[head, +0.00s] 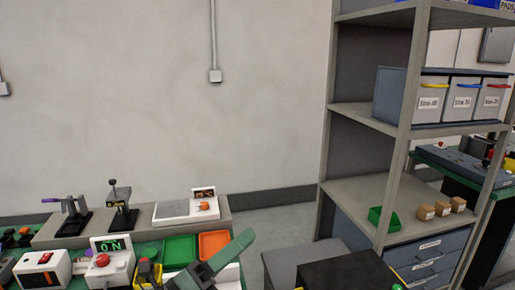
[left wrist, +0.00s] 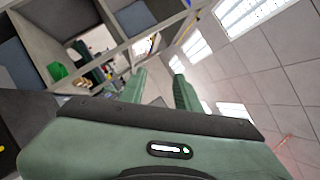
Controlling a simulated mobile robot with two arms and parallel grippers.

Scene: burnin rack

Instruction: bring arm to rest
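My left gripper (head: 231,252) shows in the head view at the bottom centre, its green finger raised over the right end of the bench. In the left wrist view its two green fingers (left wrist: 160,78) stand apart with nothing between them, and point toward the shelf and ceiling. The left gripper is open and empty. My right gripper shows in neither view.
The bench holds a white device with a green display (head: 110,244), a green bin (head: 179,249), an orange bin (head: 214,244) and clamp fixtures. A grey shelf rack (head: 405,125) stands right, with labelled boxes (head: 462,100) and a small green bin (head: 375,217).

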